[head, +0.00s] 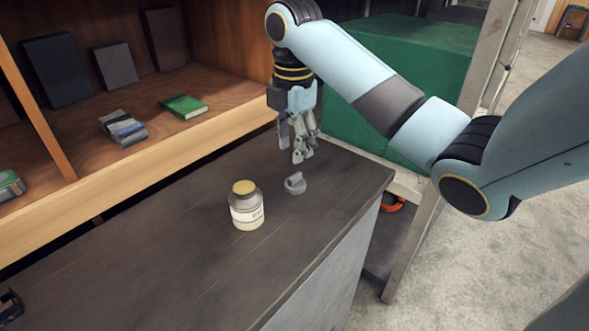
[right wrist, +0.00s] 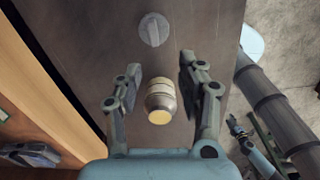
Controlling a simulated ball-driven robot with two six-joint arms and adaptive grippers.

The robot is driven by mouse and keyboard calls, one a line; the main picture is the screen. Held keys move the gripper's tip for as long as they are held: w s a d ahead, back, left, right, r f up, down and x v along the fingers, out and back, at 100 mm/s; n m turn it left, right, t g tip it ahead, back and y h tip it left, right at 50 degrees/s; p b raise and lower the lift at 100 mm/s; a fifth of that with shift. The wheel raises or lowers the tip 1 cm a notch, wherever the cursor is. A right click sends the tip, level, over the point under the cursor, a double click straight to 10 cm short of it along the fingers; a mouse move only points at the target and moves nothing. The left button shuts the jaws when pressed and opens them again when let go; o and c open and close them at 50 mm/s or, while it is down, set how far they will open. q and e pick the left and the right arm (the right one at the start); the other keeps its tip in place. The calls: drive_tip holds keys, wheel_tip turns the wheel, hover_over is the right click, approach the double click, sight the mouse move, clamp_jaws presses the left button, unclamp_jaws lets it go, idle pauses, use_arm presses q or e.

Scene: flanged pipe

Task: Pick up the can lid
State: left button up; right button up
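The can lid is most likely the grey round piece with a raised grip (head: 294,183) on the dark counter, to the right of a jar. It shows in the right wrist view (right wrist: 154,29) at the top, beyond the fingertips. My right gripper (head: 304,153) points down above the counter, a little above and behind the grey piece, not touching it. In the right wrist view its two fingers (right wrist: 160,72) are spread apart with nothing held between them. My left gripper appears small (right wrist: 238,131) at the lower right of that view; its fingers are too small to read.
A jar with a yellow top (head: 247,207) stands upright on the counter (head: 150,262), left of the grey piece. A wooden shelf (head: 170,155) with books runs behind. A green box (head: 400,85) stands beyond the counter's right end. The counter's front is clear.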

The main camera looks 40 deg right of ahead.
sight(295, 175)
drive_tip(key=shift+n, duration=0.7)
drive_tip(key=f+b, duration=0.1)
drive_tip(key=b, duration=0.1)
drive_tip(key=d+f+b, duration=0.1)
drive_tip(key=f+b, duration=0.1)
drive_tip(key=w+f+b, duration=0.1)
drive_tip(key=b, duration=0.2)
drive_tip(key=shift+w+d+f, duration=0.1)
drive_tip(key=shift+d+f, duration=0.1)
drive_tip(key=shift+f, duration=0.2)
drive_tip(key=shift+d+f, duration=0.1)
drive_tip(key=shift+f, duration=1.85)
clamp_jaws()
